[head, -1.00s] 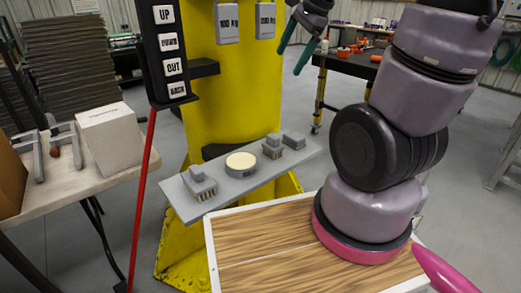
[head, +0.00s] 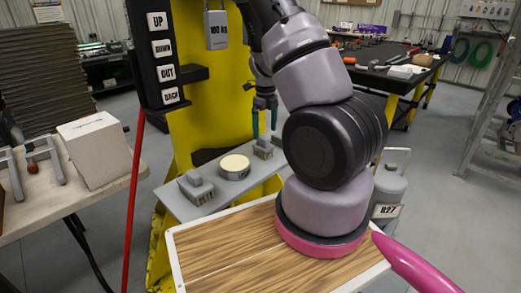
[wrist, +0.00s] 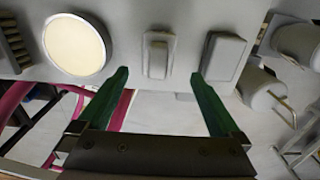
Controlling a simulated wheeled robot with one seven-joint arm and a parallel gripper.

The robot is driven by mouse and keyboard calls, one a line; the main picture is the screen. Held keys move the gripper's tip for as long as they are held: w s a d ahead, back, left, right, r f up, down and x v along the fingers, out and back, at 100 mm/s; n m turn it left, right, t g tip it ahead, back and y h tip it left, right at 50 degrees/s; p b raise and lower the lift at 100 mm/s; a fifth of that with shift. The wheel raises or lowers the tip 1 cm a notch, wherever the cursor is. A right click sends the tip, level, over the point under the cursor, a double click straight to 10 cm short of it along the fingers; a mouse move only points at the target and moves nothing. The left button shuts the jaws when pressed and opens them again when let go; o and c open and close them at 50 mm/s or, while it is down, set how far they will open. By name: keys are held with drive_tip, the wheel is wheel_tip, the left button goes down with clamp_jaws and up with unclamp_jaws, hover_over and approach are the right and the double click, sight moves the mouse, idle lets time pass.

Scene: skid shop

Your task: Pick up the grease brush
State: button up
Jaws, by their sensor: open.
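Two grey brushes with tan bristles are on a grey shelf (head: 215,207). One brush (head: 197,188) is at the shelf's near left end; its bristles show at the left edge of the wrist view (wrist: 15,45). The other brush (head: 263,149) stands beyond a round cream-topped tin (head: 234,167); its narrow top shows in the wrist view (wrist: 157,55). I cannot tell which is the grease brush. My gripper (head: 265,132) points down over the farther brush, with green fingers open and empty. In the wrist view, that brush is between and just ahead of the fingertips (wrist: 160,75).
A grey block (wrist: 222,58) sits right of the farther brush, close to the right finger; my arm hides it in the head view. A yellow column (head: 205,110) rises behind the shelf. A red pole (head: 130,215) stands left. A grey cylinder (head: 387,190) stands right.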

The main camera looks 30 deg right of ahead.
sight(263, 146)
drive_tip(key=f, duration=0.8)
drive_tip(key=shift+w+a+f, duration=0.1)
drive_tip(key=shift+w+a, duration=0.15)
drive_tip(key=c, duration=1.5)
wheel_tip(263, 146, up, 10)
drive_tip(key=shift+r, duration=0.1)
drive_tip(key=o, duration=0.6)
drive_tip(key=c, duration=0.4)
